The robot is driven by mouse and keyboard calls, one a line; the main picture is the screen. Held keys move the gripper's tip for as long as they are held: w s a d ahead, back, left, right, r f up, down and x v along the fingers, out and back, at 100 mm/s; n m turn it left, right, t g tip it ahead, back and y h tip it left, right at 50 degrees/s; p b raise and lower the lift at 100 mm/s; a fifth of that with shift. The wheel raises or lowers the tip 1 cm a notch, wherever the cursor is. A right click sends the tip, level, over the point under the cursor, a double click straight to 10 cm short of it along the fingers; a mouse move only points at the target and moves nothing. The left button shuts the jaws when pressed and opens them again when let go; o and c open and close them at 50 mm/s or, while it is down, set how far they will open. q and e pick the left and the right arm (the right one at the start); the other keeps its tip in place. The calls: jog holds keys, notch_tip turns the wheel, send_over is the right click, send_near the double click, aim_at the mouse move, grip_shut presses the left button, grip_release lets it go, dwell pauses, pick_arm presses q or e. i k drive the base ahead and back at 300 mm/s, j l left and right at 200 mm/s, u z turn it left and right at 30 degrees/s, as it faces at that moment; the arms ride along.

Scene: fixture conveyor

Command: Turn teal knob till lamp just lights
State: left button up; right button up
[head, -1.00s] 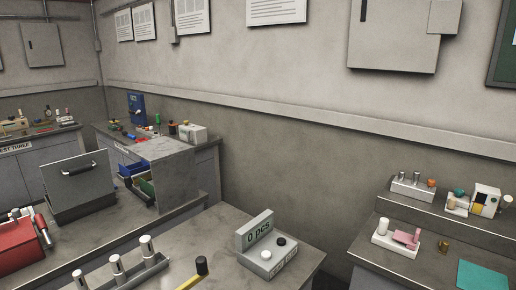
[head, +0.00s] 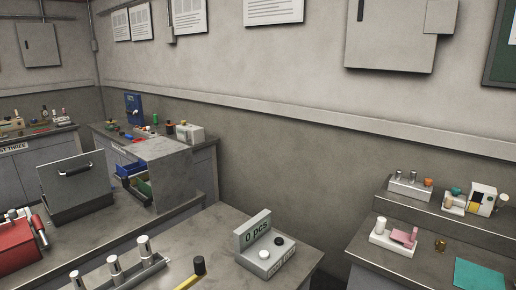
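A small teal round piece (head: 456,190) shows at the right, on or just behind a small pale block (head: 454,203) on the raised shelf of the right bench. It may be the teal knob, but it is too small to tell. A white box with dark and yellow parts (head: 482,199) stands beside it. An orange-topped piece (head: 428,183) is to its left, by a grey block with metal posts (head: 408,188). I cannot make out which thing is the lamp or whether any is lit. Neither of my grippers is in view.
The right bench (head: 415,264) also bears a white block with a pink part (head: 400,236), a brass piece (head: 440,245) and a teal mat (head: 480,275). A counter box reading "0 pcs" (head: 262,252) stands on the middle bench. A gap separates these benches.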

aim_at(456, 192)
jog(key=z, duration=0.95)
